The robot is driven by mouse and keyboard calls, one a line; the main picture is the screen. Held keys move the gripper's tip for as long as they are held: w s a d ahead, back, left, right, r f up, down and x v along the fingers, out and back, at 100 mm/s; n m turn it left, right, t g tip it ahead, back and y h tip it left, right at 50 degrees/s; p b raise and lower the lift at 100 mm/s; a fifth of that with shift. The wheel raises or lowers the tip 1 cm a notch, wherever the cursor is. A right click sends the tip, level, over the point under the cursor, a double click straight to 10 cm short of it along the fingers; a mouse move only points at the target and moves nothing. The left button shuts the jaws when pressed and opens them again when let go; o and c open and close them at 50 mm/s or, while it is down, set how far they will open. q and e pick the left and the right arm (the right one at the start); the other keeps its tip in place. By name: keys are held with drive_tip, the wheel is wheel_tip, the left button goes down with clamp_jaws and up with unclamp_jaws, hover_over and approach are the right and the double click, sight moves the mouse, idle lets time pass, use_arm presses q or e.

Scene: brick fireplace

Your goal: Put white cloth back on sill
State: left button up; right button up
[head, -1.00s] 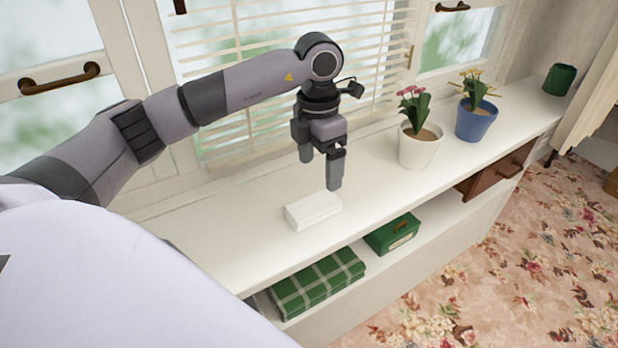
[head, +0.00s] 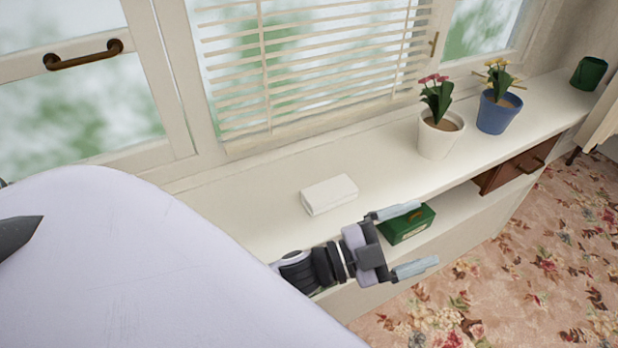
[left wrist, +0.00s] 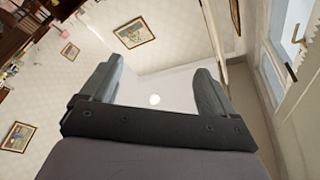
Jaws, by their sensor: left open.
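The white cloth (head: 330,193), a folded flat block, lies on the white window sill (head: 262,226), left of the flower pots. It is clear of any gripper. My left gripper (head: 428,233) is open and empty, in front of the sill's front edge, lower right of the cloth in the head view. Its fingers point right and cover part of the shelf below. In the left wrist view the open left gripper (left wrist: 159,68) has nothing between its fingers, and the cloth does not show there. My right gripper is not in view.
A white pot (head: 438,140) and a blue pot (head: 496,112) with flowers stand on the sill, with a green pot (head: 588,73) at the far end. A green box (head: 408,226) sits on the shelf below. A brown drawer (head: 518,166) sticks out under the sill.

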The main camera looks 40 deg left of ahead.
use_arm(q)
drive_tip(key=s+a+f+n+g+y+p, duration=0.1)
drive_tip(key=s+a+f+n+g+y, duration=0.2)
drive_tip(key=s+a+f+n+y, duration=0.2)
drive_tip(key=s+a+f+n+g+y+p, duration=0.2)
drive_tip(key=s+a+f+n+y, duration=0.3)
drive_tip(key=s+f+n, duration=0.3)
drive_tip(key=shift+s+f+g, duration=0.45)
drive_tip(key=shift+f+g, duration=0.05)
drive_tip(key=shift+f, duration=1.6)
